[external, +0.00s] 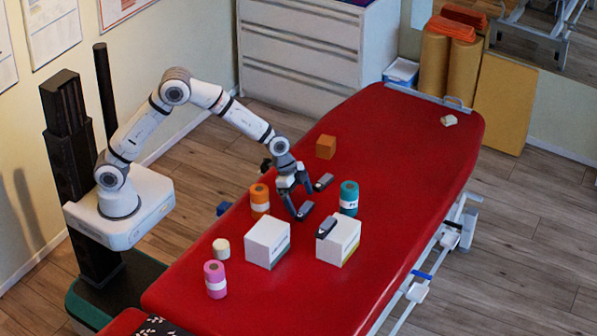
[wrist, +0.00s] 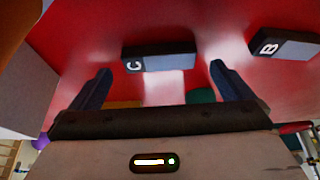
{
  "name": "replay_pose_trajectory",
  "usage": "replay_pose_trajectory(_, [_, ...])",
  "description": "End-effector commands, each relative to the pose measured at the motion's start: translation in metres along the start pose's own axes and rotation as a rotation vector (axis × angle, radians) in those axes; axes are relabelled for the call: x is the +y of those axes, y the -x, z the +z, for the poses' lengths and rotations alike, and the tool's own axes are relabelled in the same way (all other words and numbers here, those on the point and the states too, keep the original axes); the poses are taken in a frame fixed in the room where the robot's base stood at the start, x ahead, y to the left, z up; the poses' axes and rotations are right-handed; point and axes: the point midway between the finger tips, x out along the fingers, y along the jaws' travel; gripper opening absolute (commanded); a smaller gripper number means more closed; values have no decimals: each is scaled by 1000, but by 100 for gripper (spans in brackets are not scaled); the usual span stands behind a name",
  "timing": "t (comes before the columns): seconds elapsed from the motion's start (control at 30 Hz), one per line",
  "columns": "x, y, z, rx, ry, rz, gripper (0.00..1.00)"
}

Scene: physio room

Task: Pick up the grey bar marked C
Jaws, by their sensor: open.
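The grey bar marked C (wrist: 160,57) lies on the red surface. In the wrist view it shows just past and between my fingertips, letter at its left end. Whether a finger touches the bar cannot be told. A similar bar marked B (wrist: 286,46) lies to the right of C in the wrist view.
On the red bed (external: 410,150) stand two white boxes (external: 267,243) (external: 345,247), the right one with a dark bar (external: 327,227) on top. An orange roll (external: 259,201) and a teal roll (external: 348,198) flank my gripper. An orange cube (external: 326,147) sits farther back.

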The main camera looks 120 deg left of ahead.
Motion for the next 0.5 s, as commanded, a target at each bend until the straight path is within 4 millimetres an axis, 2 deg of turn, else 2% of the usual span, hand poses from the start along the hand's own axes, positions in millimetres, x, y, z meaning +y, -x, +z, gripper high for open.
replay_pose_trajectory(0.1, [1, -20, 0, -2, -1, 1, 100])
replay_pose_trajectory(0.2, [1, -28, 0, -2, -1, 0, 100])
replay_pose_trajectory(0.47, [1, -30, 0, -1, -1, -1, 100])
replay_pose_trajectory(0.5, [1, -30, 0, -1, 0, -1, 97])
